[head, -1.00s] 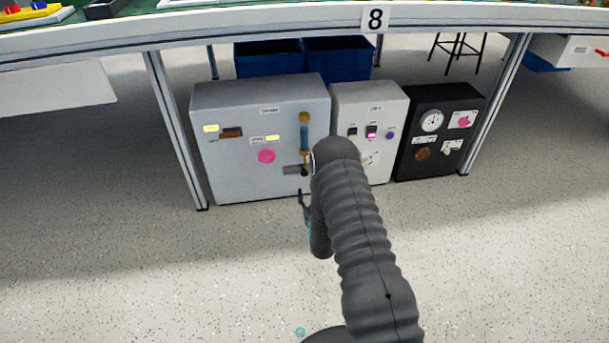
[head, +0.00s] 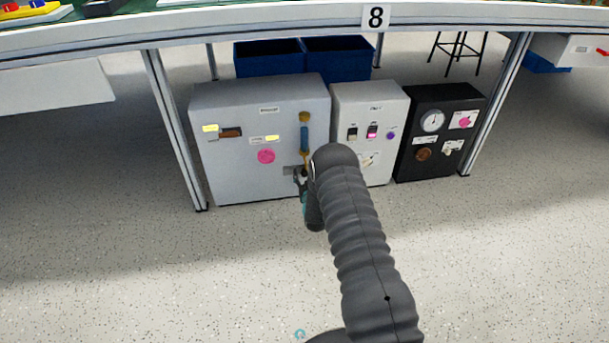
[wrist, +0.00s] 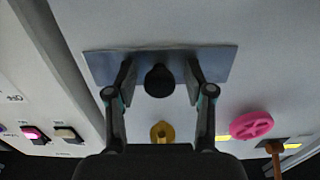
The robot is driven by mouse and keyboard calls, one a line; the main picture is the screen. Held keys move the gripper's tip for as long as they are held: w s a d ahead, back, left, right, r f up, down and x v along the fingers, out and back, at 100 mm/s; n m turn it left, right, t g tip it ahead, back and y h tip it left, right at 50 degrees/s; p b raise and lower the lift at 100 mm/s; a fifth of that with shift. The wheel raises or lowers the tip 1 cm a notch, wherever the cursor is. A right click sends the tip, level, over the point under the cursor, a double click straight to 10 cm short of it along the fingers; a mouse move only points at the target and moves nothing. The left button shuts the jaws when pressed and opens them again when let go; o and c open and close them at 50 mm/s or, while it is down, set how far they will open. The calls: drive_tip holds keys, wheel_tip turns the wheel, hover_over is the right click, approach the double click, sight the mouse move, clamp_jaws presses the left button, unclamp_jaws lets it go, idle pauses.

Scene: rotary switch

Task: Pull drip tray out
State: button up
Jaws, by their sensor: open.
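The drip tray shows in the wrist view as a flat blue-grey plate (wrist: 215,62) with a round black knob (wrist: 160,80) at its middle. In the head view, a small part of the tray (head: 289,170) shows low on the large grey cabinet, mostly hidden by my arm. My gripper (wrist: 159,73) is open in front of the tray, with one finger on each side of the knob. I see gaps between the knob and both fingers. In the head view my gripper (head: 303,182) is partly hidden behind my arm.
A table leg (head: 175,130) stands left. The floor in front is clear.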

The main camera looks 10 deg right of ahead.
clamp_jaws()
drive_tip(key=s+p, duration=0.1)
drive_tip(key=s, duration=0.8)
drive_tip(key=shift+s, duration=0.15)
unclamp_jaws()
drive_tip(key=s, duration=1.2)
drive_tip(key=shift+r, duration=0.1)
